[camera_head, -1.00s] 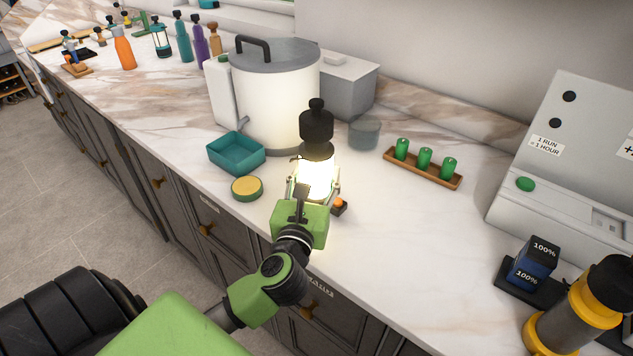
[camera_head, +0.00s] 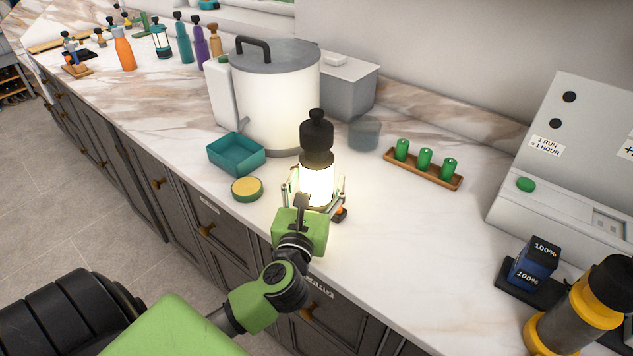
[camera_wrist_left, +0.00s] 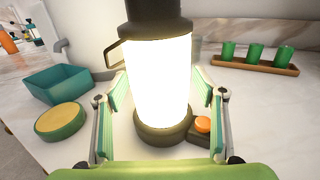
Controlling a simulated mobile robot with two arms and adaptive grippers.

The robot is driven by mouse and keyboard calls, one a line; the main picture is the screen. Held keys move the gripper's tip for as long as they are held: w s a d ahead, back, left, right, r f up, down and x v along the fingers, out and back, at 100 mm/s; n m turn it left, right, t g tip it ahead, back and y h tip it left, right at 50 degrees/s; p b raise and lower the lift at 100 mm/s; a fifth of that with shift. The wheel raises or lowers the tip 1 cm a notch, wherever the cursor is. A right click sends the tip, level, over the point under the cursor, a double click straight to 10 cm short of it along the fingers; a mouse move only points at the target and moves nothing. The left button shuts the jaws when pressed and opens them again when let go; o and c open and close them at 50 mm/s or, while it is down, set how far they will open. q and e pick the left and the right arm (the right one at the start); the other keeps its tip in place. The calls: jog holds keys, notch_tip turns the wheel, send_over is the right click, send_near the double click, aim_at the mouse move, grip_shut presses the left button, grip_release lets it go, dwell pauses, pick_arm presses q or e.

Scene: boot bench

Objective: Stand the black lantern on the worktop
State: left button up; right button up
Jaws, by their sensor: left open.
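The black lantern (camera_head: 316,137) stands upright on the white marble worktop (camera_head: 365,235), its glass glowing bright. In the left wrist view the lantern (camera_wrist_left: 160,85) shows its black top, lit cylinder and dark base, with an orange button on a small block at the base's right. My left gripper (camera_head: 313,193) is open, its fingers on either side of the lantern's lower part. In the left wrist view the open fingers (camera_wrist_left: 162,105) show gaps to the lantern on both sides. The lantern's base is partly hidden by the gripper in the head view. My right gripper is not in view.
A teal tray (camera_head: 236,163) and a yellow-topped round tin (camera_head: 247,189) lie left of the lantern. A large white pot (camera_head: 277,95) stands behind. A wooden rack (camera_head: 422,176) with green cylinders is to the right. A yellow-and-black lantern (camera_head: 578,315) stands at the front right.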

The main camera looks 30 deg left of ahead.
pick_arm(q)
jog(key=b+v, duration=0.3)
jog(key=v, duration=0.8)
jog(key=shift+s+f, duration=0.1)
jog(key=shift+s+d, duration=0.2)
jog(key=shift+s, duration=0.2)
